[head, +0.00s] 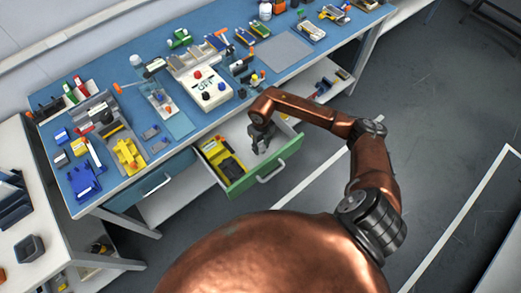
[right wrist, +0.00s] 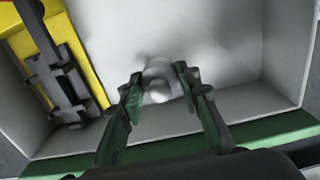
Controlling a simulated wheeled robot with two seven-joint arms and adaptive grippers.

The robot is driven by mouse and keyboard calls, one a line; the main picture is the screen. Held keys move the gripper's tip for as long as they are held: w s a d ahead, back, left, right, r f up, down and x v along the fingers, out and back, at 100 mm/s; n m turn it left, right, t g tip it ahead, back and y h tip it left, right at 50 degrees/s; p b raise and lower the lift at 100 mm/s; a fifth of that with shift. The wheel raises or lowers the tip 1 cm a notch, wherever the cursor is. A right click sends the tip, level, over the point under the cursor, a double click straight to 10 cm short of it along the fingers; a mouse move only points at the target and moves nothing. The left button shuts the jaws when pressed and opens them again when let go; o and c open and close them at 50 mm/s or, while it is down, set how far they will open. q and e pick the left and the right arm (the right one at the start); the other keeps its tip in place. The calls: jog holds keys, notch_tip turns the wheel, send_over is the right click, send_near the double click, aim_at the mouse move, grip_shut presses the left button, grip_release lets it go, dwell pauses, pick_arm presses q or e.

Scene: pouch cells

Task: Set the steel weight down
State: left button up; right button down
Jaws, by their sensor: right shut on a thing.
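My right gripper (head: 260,143) reaches down into the open drawer with the green front (head: 268,169). In the right wrist view the two fingers of this gripper (right wrist: 160,76) are shut on the steel weight (right wrist: 158,91), a small shiny round-topped metal piece. The weight is over the pale drawer floor (right wrist: 225,45); I cannot tell whether it touches the floor. In the head view the weight cannot be made out at the gripper. My left gripper is not in view.
A yellow item with dark grey parts (head: 220,154) lies in the drawer's left part, left of the gripper. The drawer floor right of the gripper is clear. The blue bench (head: 180,160) above carries many tools, trays and a white device (head: 208,90).

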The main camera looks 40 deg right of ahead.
aim_at(261, 150)
jog(key=shift+a+f, duration=0.1)
jog(key=shift+f, duration=1.25)
jog(key=shift+f+b, duration=0.1)
jog(key=shift+b, duration=0.2)
jog(key=c, duration=1.4)
grip_release()
jog(key=shift+f, duration=0.1)
notch_tip(261, 150, up, 12)
jog(key=p, duration=0.2)
jog(key=shift+r+p, duration=0.2)
jog(key=shift+p, duration=0.1)
